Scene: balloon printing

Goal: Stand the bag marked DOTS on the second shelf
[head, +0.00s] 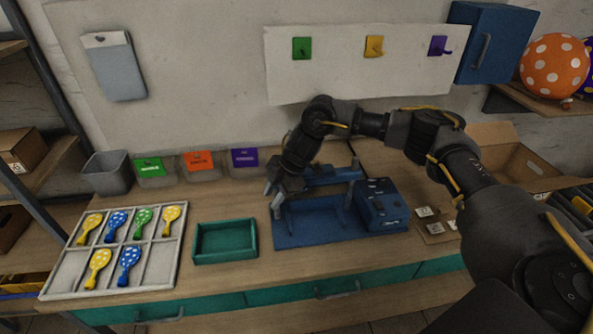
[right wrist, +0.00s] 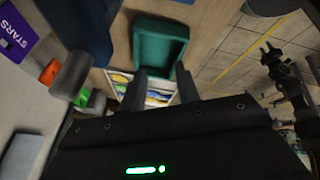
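No bag with a readable DOTS mark shows in either view. A shelf rack (head: 40,165) stands at the left edge of the head view, with boxes on its boards. My right gripper (head: 273,199) is beside the blue press (head: 315,222), at its left side, above the bench. In the right wrist view its two dark fingers (right wrist: 162,90) are apart with nothing between them. My left gripper is out of view.
A divided tray (head: 168,262) holds several dotted balloons. A green tray (head: 225,258) sits beside the press. Green, orange and purple labelled bins (head: 200,172) line the wall. Hooks (head: 374,46) hang above. A dotted orange balloon (head: 548,66) rests on a right shelf.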

